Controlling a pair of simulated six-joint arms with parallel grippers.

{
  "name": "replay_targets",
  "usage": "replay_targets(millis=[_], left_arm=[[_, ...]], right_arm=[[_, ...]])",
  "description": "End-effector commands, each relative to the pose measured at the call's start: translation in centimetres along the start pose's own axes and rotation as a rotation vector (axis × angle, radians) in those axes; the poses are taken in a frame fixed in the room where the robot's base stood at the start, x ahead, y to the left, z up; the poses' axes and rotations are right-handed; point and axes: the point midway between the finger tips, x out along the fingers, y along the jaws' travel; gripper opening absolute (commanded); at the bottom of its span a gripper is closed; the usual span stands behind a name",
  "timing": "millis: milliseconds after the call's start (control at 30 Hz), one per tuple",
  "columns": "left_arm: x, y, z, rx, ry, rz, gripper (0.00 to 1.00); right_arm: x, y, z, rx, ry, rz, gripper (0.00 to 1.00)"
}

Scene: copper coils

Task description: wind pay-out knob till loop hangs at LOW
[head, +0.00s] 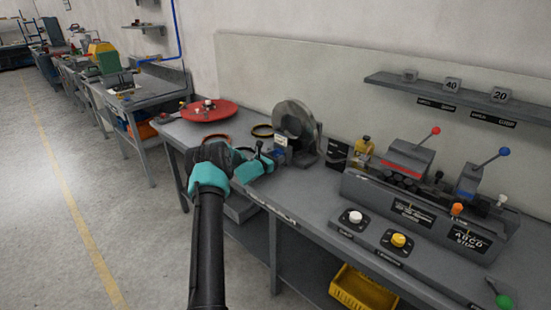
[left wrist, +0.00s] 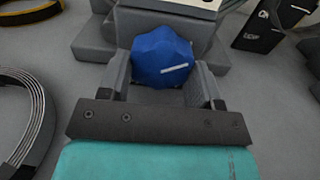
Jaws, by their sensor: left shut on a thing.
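The blue faceted knob (left wrist: 162,57) with a white mark on its face sits between the two fingers of my left gripper (left wrist: 162,80) in the left wrist view. The mark lies nearly level, tilted slightly. In the head view my left gripper (head: 264,163) reaches the bench's front edge, below a large grey reel (head: 294,122) on a stand, and largely hides the knob. The gripper is shut on the knob. I cannot make out the hanging loop or a LOW mark. My right gripper is not in view.
A grey machine with a red-ball lever (head: 435,131) and a blue-ball lever (head: 504,151) stands to the right. White (head: 355,217) and yellow (head: 398,240) buttons sit before it. A red disc (head: 208,110) is at the back left. A yellow bin (head: 363,290) is below the bench.

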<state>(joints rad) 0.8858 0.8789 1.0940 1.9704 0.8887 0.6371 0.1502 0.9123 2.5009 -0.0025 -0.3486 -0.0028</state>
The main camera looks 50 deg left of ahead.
Motion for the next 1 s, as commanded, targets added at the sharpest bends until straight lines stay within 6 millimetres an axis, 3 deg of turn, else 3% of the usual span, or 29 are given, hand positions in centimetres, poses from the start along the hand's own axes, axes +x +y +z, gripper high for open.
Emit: replay_targets(millis=[267,1000], left_arm=[[0.02,0.07,0.03,0.150,-0.002,0.000,0.35],[0.04,0.32,0.19,0.783,-0.002,0.001,0.35]], right_arm=[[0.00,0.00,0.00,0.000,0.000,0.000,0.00],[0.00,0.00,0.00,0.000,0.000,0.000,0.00]])
